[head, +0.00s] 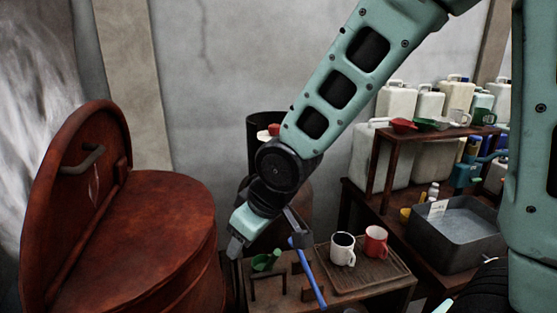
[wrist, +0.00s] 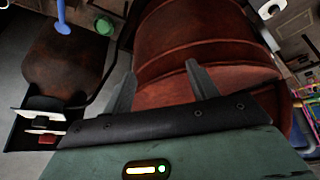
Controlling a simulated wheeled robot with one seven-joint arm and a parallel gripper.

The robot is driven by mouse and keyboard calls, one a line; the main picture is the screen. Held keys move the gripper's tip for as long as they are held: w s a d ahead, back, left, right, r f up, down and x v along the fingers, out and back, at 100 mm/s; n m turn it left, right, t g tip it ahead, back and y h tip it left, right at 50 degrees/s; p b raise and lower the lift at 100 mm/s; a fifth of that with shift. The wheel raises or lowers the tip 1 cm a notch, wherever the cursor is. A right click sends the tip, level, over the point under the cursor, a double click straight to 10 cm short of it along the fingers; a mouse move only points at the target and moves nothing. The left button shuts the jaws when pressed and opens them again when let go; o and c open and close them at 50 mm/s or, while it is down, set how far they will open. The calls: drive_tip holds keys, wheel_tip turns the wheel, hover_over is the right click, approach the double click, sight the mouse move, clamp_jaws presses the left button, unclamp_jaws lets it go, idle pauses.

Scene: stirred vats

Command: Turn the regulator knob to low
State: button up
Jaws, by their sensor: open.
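My gripper (head: 234,248) points down in the head view, between the big rust-red vat (head: 150,215) and the low wooden table. In the wrist view, its two fingers (wrist: 161,72) stand apart with nothing held between them, in front of the red vat wall (wrist: 200,55). I cannot make out the regulator knob for certain in either view. A small red part (head: 274,129) shows by a dark upright cylinder (head: 256,150), partly behind my arm; I cannot tell what it is. A white round thing (wrist: 268,9) is at the wrist view's upper right, also unclear.
The low table holds a blue stick (head: 310,275), a green cup (head: 265,261) and a tray (head: 375,281) with white and red mugs. A grey basin (head: 435,250) and several white canisters stand right. The vat's raised lid (head: 75,190) is at left.

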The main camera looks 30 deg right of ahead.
drive_tip(key=w+d+f+m+t+y+b, duration=0.15)
drive_tip(key=w+d+t, duration=0.45)
drive_tip(key=w+d, duration=0.95)
drive_tip(key=d+t+y+b, duration=0.2)
drive_tip(key=d+t, duration=0.4)
drive_tip(key=d, duration=1.1)
drive_tip(key=p+x, duration=0.1)
drive_tip(key=x, duration=0.4)
drive_tip(key=p+x, duration=0.2)
drive_tip(key=x, duration=0.4)
drive_tip(key=p+x, duration=0.2)
drive_tip(key=x, duration=0.3)
drive_tip(key=shift+w+r, duration=0.3)
drive_tip(key=shift+m+h, duration=0.25)
drive_tip(key=c, duration=1)
